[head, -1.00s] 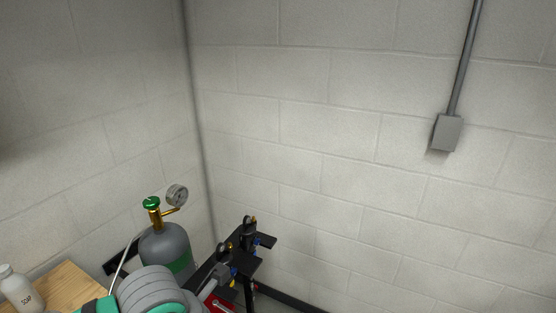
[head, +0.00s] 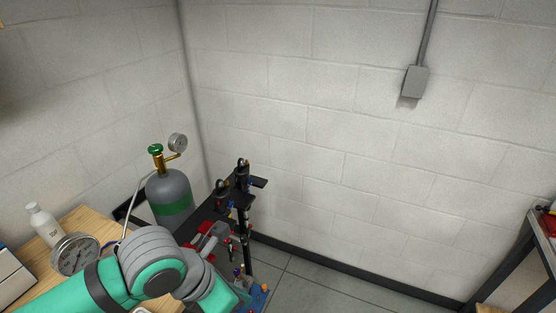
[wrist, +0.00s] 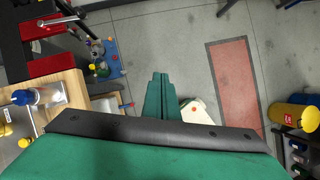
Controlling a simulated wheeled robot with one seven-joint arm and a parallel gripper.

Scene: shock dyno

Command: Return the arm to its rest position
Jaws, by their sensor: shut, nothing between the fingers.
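My arm shows at the lower left of the head view, green and grey, reaching over the corner of the wooden bench. My gripper (wrist: 160,82) shows in the wrist view, pointing down above the grey floor. Its two green fingers are together with nothing between them. In the head view the fingertips are hidden.
A gas cylinder (head: 169,193) with a gauge stands by the wooden bench (head: 91,222), beside a black stand (head: 243,213). A soap bottle (head: 45,225) is on the bench. A dark-framed table (head: 524,262) is at right. Floor (head: 325,287) between is clear.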

